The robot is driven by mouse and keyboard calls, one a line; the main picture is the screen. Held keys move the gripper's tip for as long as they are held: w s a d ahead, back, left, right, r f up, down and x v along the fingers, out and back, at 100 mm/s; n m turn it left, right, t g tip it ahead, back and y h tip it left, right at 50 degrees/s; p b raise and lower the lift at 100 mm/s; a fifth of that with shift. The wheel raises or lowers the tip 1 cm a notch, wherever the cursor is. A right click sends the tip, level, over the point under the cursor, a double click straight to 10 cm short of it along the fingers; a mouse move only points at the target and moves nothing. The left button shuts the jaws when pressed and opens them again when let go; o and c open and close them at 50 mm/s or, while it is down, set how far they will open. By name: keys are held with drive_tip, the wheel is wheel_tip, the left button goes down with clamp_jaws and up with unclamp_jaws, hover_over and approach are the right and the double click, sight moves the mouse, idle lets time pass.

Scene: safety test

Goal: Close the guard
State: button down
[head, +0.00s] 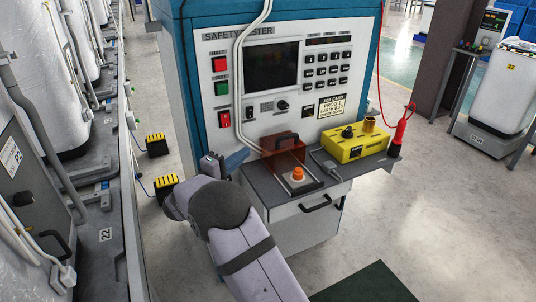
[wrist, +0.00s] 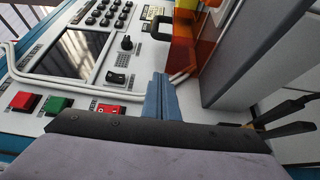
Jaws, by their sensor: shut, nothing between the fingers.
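The guard (head: 280,146) is a see-through orange-brown cover on the grey shelf in front of the tester's panel. It stands raised at the back of a small dark-framed base, and an orange round part (head: 297,175) sits uncovered in front of it. The guard also shows in the wrist view (wrist: 184,42), at the top right. My gripper (head: 238,160) has blue fingers, shut and empty, just left of the guard at the shelf's left end. The fingers also show in the wrist view (wrist: 160,98). They look apart from the guard.
A yellow box (head: 354,143) with a black knob stands on the shelf to the right, beside a red probe (head: 400,130). White cables (head: 239,90) hang down the panel towards the guard. Red and green buttons (head: 221,88) line the panel's left side. A drawer handle (head: 316,204) juts out below.

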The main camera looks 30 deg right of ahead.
drive_tip(key=w+d+p, duration=0.1)
drive_tip(key=d+p, duration=0.1)
drive_tip(key=d, duration=0.7)
drive_tip(key=shift+d, duration=0.2)
idle(0.6)
idle(0.3)
drive_tip(key=shift+s+f+b, duration=0.1)
drive_tip(key=shift+s+b, duration=0.25)
drive_tip(key=shift+s, duration=0.2)
drive_tip(key=s+b, duration=0.5)
drive_tip(key=s, duration=0.5)
drive_tip(key=shift+b, duration=0.35)
drive_tip(key=shift+s, duration=0.3)
